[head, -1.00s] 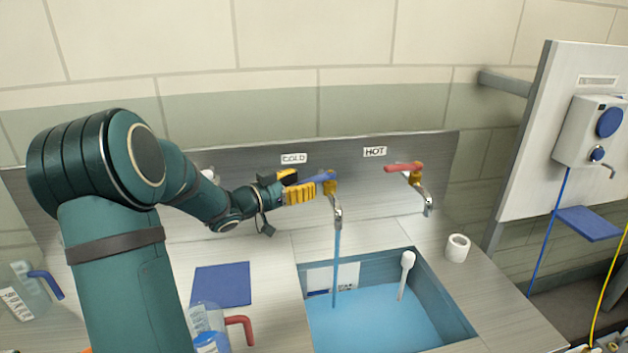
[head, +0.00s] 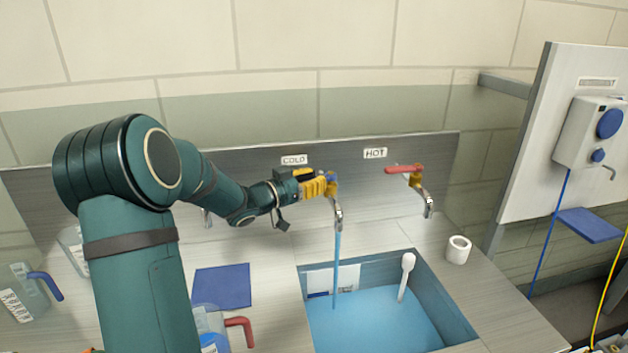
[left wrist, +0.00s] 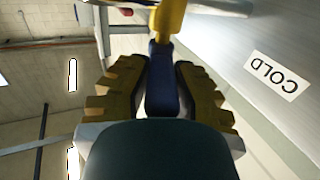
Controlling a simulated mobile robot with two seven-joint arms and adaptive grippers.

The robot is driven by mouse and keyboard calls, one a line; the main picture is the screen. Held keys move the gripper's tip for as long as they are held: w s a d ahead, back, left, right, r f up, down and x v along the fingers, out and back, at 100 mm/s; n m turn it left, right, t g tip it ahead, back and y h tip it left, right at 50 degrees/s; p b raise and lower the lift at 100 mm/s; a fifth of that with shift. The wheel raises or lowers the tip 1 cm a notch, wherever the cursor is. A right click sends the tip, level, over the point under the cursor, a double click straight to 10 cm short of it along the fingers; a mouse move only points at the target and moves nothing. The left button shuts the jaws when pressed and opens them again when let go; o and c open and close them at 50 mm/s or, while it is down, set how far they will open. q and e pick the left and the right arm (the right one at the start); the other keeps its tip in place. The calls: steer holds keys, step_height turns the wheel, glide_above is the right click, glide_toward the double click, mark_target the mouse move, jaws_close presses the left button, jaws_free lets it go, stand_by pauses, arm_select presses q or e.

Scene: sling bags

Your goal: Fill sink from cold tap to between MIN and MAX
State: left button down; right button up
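My left gripper (head: 328,184) is at the cold tap's blue lever (head: 333,177), under the COLD sign (head: 294,160). In the left wrist view, the lever (left wrist: 161,85) lies between the yellow fingers, which appear closed against its sides. Water runs in a thin stream (head: 336,262) from the cold spout (head: 339,219). The sink (head: 447,290) holds blue-tinted water (head: 375,325). White labels (head: 345,276) are on its far wall; MIN and MAX cannot be read. My right gripper is not in view.
The hot tap (head: 405,170) with a red lever is to the right. A white long-handled tool (head: 405,275) leans in the sink. A white roll (head: 458,249), a blue square (head: 222,287) and a red-handled jug (head: 239,328) are on the counter.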

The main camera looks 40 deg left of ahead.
arm_select(q)
steer(key=shift+w+r+p, duration=0.1)
steer(key=shift+r+p, duration=0.05)
steer(key=shift+p, duration=0.2)
steer(key=m+h+p, duration=0.1)
steer(key=a+h+p, duration=0.1)
steer(key=shift+w+r+m+g+h+p, duration=0.1)
steer(key=shift+w+m+g+h+p, duration=0.05)
steer(key=shift+m+g+h+p, duration=0.45)
steer(key=shift+m+h+p, duration=0.05)
steer(key=shift+m+h, duration=0.05)
steer(key=c, duration=0.8)
jaws_free()
steer(key=shift+w+d+f, duration=0.1)
steer(key=shift+f, duration=0.1)
